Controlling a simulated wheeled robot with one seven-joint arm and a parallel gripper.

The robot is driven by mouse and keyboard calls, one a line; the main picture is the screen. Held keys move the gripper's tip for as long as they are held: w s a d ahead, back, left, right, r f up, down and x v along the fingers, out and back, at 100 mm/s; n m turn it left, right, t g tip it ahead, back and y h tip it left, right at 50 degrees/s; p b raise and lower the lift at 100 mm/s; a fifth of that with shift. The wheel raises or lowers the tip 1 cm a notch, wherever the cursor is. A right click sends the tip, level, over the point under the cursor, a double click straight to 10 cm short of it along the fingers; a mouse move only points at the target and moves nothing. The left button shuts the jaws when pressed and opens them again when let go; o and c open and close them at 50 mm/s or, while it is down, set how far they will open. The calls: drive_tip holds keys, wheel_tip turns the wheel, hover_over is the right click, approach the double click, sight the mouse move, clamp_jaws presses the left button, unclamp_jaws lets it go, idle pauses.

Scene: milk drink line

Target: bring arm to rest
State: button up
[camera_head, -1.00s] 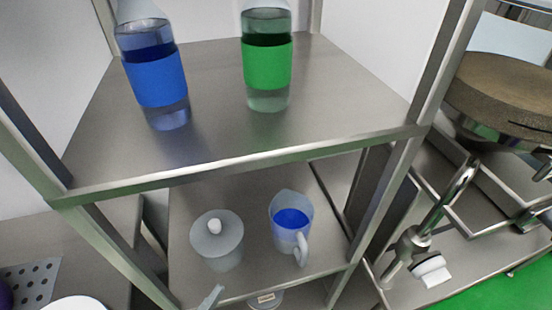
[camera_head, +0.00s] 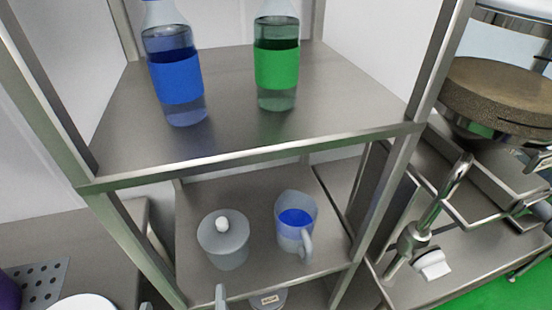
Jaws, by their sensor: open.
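My gripper (camera_head: 184,301) shows only at the bottom edge, as two grey fingertips set well apart with nothing between them. It is open, in front of the lower part of a metal rack, and the rest of my arm is out of view. A lidded grey pot (camera_head: 224,242) with a white knob stands on the rack's lower shelf. A clear jug (camera_head: 296,222) with blue contents stands to its right, handle toward the front. My fingertips appear below and in front of the pot, apart from it.
The upper shelf (camera_head: 232,100) holds a blue-banded bottle (camera_head: 177,78) and a green-banded bottle (camera_head: 277,66). Rack posts frame both sides. At right are a metal tap (camera_head: 428,222) and a round brown-topped object (camera_head: 500,95). A counter with a perforated plate (camera_head: 38,283) is at lower left.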

drive_tip(key=s+d+f+m+h, duration=0.1)
drive_tip(key=s+d, duration=0.4)
drive_tip(key=d, duration=0.6)
drive_tip(key=s+d+f+m+h, duration=0.1)
drive_tip(key=s+d, duration=0.4)
drive_tip(key=d, duration=0.7)
drive_tip(key=s+d+f+m+h, duration=0.1)
drive_tip(key=s+d+f, duration=0.2)
drive_tip(key=s+d, duration=0.3)
drive_tip(key=d, duration=0.5)
drive_tip(key=shift+d+m, duration=0.2)
drive_tip(key=shift+m, duration=0.1)
